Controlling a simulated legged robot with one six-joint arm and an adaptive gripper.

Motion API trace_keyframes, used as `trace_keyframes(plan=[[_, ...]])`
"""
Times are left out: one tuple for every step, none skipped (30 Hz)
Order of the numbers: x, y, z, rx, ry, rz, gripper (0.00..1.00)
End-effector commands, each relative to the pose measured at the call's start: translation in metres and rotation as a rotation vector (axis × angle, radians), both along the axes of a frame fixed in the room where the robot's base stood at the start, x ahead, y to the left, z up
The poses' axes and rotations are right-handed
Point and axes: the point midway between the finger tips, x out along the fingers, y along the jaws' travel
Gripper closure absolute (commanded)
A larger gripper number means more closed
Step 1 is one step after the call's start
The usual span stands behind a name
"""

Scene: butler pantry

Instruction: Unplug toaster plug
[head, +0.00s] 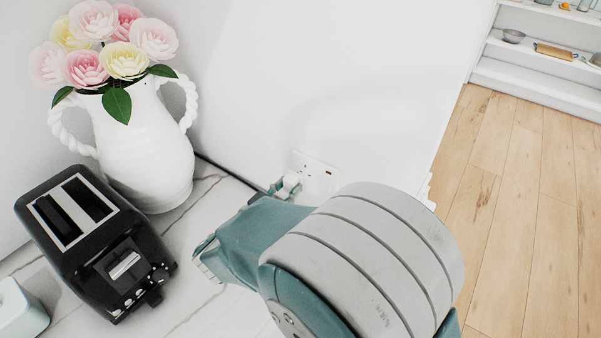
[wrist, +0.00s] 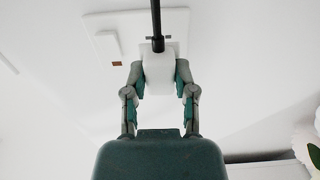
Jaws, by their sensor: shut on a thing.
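The white toaster plug (wrist: 158,73) sits between the two fingers of my gripper (wrist: 160,78) in the wrist view, with a black cable running up from it. My gripper is shut on the plug. The plug is at the wall socket plate (head: 318,172); whether its pins are fully seated cannot be told. The plate also shows behind the plug in the wrist view (wrist: 97,22). In the head view the gripper (head: 285,187) is at the left side of the plate, partly hidden by my arm. The black toaster (head: 125,262) stands on the counter at the left.
A white vase (head: 150,150) with pink and yellow flowers stands on the counter behind the toaster. A pale object (head: 20,312) sits at the lower left edge. Wooden floor (head: 530,210) and white shelves (head: 530,85) lie beyond the wall at right.

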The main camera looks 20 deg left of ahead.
Motion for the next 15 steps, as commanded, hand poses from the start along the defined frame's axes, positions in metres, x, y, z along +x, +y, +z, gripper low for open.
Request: trace_keyframes(plan=[[-0.001, 0.0004, 0.0002, 0.0, 0.0, 0.0, 1.0], [-0.0015, 0.0005, 0.0002, 0.0, 0.0, 0.0, 1.0], [-0.0021, 0.0006, 0.0002, 0.0, 0.0, 0.0, 1.0], [-0.0026, 0.0008, 0.0002, 0.0, 0.0, 0.0, 1.0], [-0.0031, 0.0009, 0.0002, 0.0, -0.001, 0.0, 1.0], [-0.0037, 0.0011, 0.0003, 0.0, -0.001, 0.0, 1.0], [-0.0041, 0.0012, 0.0003, 0.0, -0.001, 0.0, 1.0], [-0.0046, 0.0013, 0.0003, 0.0, -0.001, 0.0, 1.0], [-0.0052, 0.0015, 0.0003, 0.0, -0.001, 0.0, 1.0], [-0.0057, 0.0016, 0.0003, 0.0, -0.001, 0.0, 1.0], [-0.0062, 0.0018, 0.0003, 0.0, -0.001, 0.0, 1.0], [-0.0068, 0.002, 0.0003, 0.0, -0.001, 0.0, 1.0], [-0.0073, 0.0021, 0.0004, 0.0, -0.001, 0.0, 1.0], [-0.0079, 0.0023, 0.0004, 0.0, -0.001, 0.0, 1.0], [-0.0085, 0.0026, 0.0004, 0.0, -0.001, 0.0, 1.0]])
